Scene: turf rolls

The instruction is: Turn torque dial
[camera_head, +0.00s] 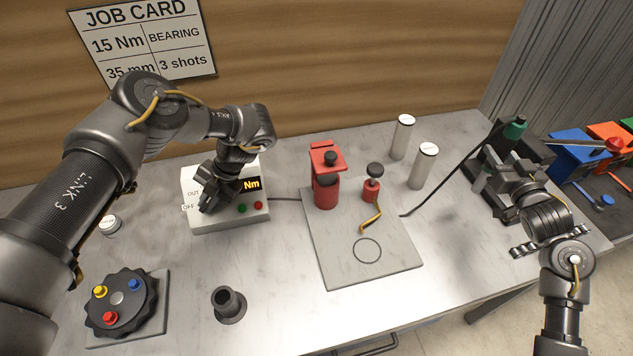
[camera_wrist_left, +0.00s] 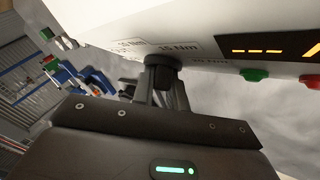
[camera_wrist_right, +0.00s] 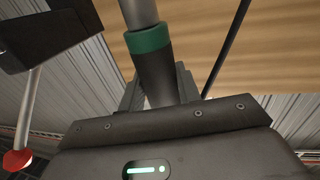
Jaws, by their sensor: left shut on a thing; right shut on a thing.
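The white torque controller box (camera_head: 244,218) stands on the bench at left, with a display (camera_head: 251,184) reading "Nm" and green and red buttons. My left gripper (camera_head: 214,194) is at its front face. In the left wrist view its fingers are shut on the black torque dial (camera_wrist_left: 161,72), beside printed "Nm" labels; the display (camera_wrist_left: 270,46) shows dashes. The dial's pointer setting is hidden. My right gripper (camera_head: 497,172) is at the far right, shut on a dark tool with a green band (camera_wrist_right: 148,40); the tool's green part also shows in the head view (camera_head: 515,127).
A grey plate (camera_head: 382,262) carries a red press (camera_head: 325,175) and a small red fixture (camera_head: 371,190). White canisters (camera_head: 422,166) stand behind. A black rotary holder (camera_head: 121,303) and a dark cup (camera_head: 229,304) sit at front left. Blue and orange bins (camera_head: 572,150) are at right.

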